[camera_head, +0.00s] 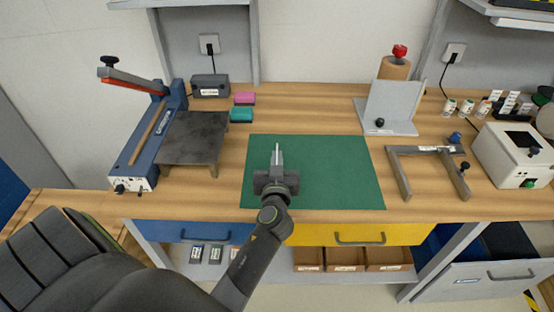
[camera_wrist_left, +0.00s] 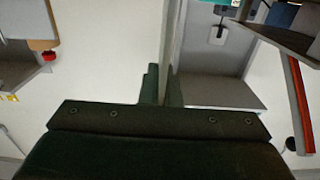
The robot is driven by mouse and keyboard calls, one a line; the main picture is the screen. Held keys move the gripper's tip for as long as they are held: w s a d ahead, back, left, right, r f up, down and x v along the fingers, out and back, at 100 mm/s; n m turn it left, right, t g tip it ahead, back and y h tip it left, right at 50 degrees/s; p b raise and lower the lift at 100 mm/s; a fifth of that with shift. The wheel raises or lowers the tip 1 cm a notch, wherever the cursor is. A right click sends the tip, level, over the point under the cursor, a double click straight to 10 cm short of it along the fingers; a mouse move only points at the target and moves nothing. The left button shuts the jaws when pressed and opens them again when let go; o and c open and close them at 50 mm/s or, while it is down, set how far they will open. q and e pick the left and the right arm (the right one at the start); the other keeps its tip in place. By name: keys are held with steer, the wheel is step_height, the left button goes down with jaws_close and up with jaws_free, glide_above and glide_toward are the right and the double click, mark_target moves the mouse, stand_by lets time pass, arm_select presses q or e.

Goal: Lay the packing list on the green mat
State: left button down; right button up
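The green mat (camera_head: 335,170) lies flat and bare on the wooden bench in the head view, apart from my arm in front of it. My left gripper (camera_head: 277,153) is above the left part of the mat, pointing toward the back. Its two dark fingers show close together in the left wrist view (camera_wrist_left: 162,88), with a narrow gap between them. My right gripper is not in view.
A blue sealer with a red handle (camera_head: 132,80) and a dark plate (camera_head: 196,138) stand left of the mat. A grey stand (camera_head: 393,110), a grey frame (camera_head: 398,172) and a white printer (camera_head: 515,152) are right.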

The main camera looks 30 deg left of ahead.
arm_select(q)
steer(key=shift+f+b, duration=0.3)
steer(key=shift+b, duration=0.15)
steer(key=c, duration=1.6)
jaws_free()
steer(key=shift+c, duration=0.2)
steer(key=shift+r, duration=0.1)
